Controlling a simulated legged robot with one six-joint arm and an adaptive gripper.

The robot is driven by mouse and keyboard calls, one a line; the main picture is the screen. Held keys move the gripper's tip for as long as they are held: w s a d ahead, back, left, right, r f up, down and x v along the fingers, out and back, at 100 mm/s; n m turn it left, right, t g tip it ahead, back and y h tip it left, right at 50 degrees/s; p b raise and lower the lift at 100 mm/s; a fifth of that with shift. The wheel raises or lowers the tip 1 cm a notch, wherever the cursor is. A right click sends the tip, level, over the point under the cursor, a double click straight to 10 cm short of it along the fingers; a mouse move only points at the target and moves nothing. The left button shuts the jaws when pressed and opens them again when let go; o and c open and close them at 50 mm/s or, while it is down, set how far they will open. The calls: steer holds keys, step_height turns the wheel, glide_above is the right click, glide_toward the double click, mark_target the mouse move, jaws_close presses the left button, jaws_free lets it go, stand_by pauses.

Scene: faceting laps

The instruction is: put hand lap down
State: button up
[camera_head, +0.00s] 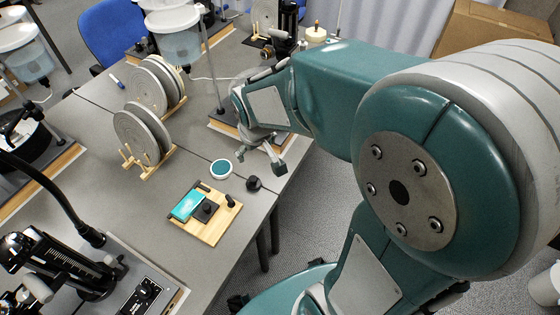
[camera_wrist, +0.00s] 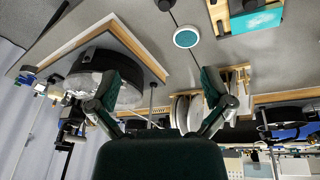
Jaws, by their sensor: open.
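A small round disc (camera_head: 221,168) with a teal face and white rim, which looks like the hand lap, lies flat on the grey table near its right edge. It also shows in the wrist view (camera_wrist: 186,38), top centre, with nothing on it. My gripper (camera_head: 262,156) is above the table, to the right of the disc and apart from it. In the wrist view my gripper (camera_wrist: 160,88) has its two fingers spread wide, with nothing held between them.
A wooden board (camera_head: 213,230) with a teal block (camera_head: 187,204) stands in front of the disc. A dark knob-like piece (camera_head: 254,183) sits at the table edge. Wooden racks hold large grey discs (camera_head: 142,135) at left. A machine on a wooden base (camera_wrist: 140,50) is close to my gripper.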

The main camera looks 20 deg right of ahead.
steer(key=s+r+m+t, duration=0.2)
steer(key=s+r, duration=0.9)
steer(key=s, duration=0.3)
steer(key=shift+s+r+y, duration=0.2)
steer(key=shift+r+y, duration=0.1)
steer(key=shift+r, duration=0.05)
steer(key=shift+w, duration=0.1)
stand_by(0.4)
